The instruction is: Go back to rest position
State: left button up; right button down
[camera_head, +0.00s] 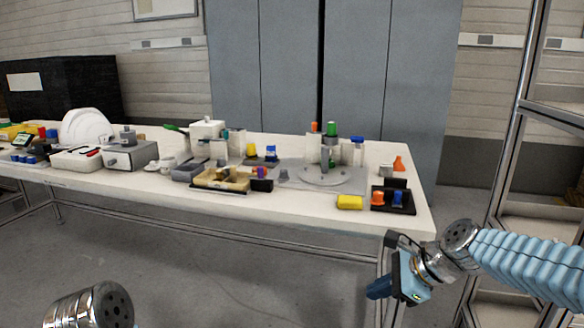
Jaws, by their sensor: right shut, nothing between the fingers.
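My right gripper (382,289) hangs in front of the table's right front corner, below the level of the tabletop. It is shut with nothing in it and touches nothing that I can see. My right arm reaches in from the right edge. A metal joint of my left arm shows at the bottom left; my left gripper is out of view. A white helmet shell (86,126) sits on the far left part of the long white table (310,212), well away from both arms.
A metal shelf rack (505,150) stands at the right. Floor in front is clear.

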jog(key=s+a+f+n+g+h, duration=0.1)
jog(key=s+f+n, duration=0.15)
jog(key=f, duration=0.75)
jog(key=s+f+n+g+h, duration=0.1)
jog(key=f+n, duration=0.2)
jog(key=f, duration=0.6)
jog(key=s+a+f+n+h, duration=0.1)
jog(key=s+f+n, duration=0.15)
jog(key=f, duration=0.75)
jog(key=s+a+f+n+g, duration=0.1)
jog(key=s+a+f+n, duration=0.3)
jog(key=s+f+n, duration=0.5)
jog(key=s+f, duration=0.3)
jog(key=s, duration=0.1)
jog(key=shift+s+n+g, duration=0.3)
jog(key=shift+n, duration=0.1)
